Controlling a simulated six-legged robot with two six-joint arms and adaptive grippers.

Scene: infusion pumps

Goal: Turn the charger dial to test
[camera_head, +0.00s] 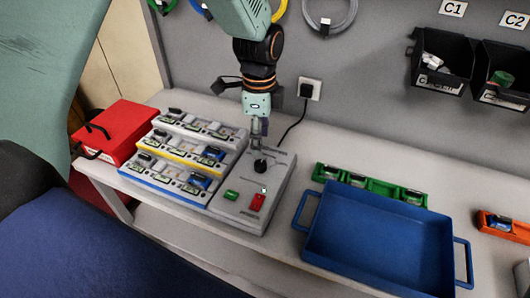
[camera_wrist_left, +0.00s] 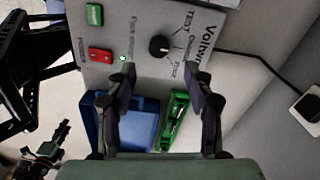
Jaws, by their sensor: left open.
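The grey charger box (camera_head: 250,205) stands on the bench. Its black round dial (camera_head: 260,166) sits near the back and also shows in the left wrist view (camera_wrist_left: 159,46). A TEST label (camera_wrist_left: 187,20) is printed to the upper right of the dial there; the pointer's exact setting is too small to tell. My left gripper (camera_head: 258,140) points down just above the dial. In the left wrist view its open fingers (camera_wrist_left: 160,82) are spread, with the dial beyond them, not between the pads. What looks like my right gripper (camera_wrist_left: 45,148) is small at lower left; its jaws are unclear.
On the charger are a green button (camera_wrist_left: 94,14), a red switch (camera_wrist_left: 100,55) and a lit green lamp (camera_wrist_left: 122,58). A rack of modules (camera_head: 180,160) adjoins it on the left. A blue tray (camera_head: 375,278) and green strip (camera_head: 385,188) lie right. The wall is close behind.

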